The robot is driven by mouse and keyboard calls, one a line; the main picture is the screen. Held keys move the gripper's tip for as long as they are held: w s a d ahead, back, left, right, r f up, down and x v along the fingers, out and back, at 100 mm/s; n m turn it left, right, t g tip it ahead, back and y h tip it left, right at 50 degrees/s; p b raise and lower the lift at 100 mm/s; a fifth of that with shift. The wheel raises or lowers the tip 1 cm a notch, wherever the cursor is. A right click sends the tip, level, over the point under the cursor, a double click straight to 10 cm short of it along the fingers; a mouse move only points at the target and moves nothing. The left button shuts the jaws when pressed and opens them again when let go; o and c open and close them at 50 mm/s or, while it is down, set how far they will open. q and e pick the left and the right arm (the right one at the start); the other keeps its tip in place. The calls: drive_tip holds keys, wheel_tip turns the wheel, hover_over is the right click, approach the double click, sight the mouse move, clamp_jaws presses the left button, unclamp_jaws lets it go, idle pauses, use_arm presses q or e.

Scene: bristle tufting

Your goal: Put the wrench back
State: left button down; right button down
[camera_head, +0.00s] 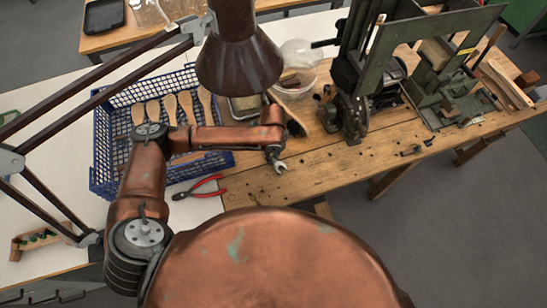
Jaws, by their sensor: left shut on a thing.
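The wrench (279,166) is a small grey tool with an open-ended jaw. It shows just below the fingertips of my left gripper (272,151), over the left part of the wooden workbench (330,165). The left gripper is shut on the wrench, and its fingers hide the rest of the tool. I cannot tell whether the wrench touches the bench top. My right gripper is not in view.
A blue crate (101,150) with wooden brush blanks stands left of the gripper. Red-handled pliers (207,187) lie in front of it. A dark green machine (400,60) stands at the back right. A dark lamp shade (238,65) hangs near my forearm.

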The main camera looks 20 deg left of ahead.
use_arm(q)
drive_tip(key=shift+f, duration=0.35)
drive_tip(key=shift+f, duration=0.15)
drive_tip(key=c, duration=1.9)
unclamp_jaws()
wheel_tip(320, 180, up, 12)
drive_tip(key=p, duration=0.1)
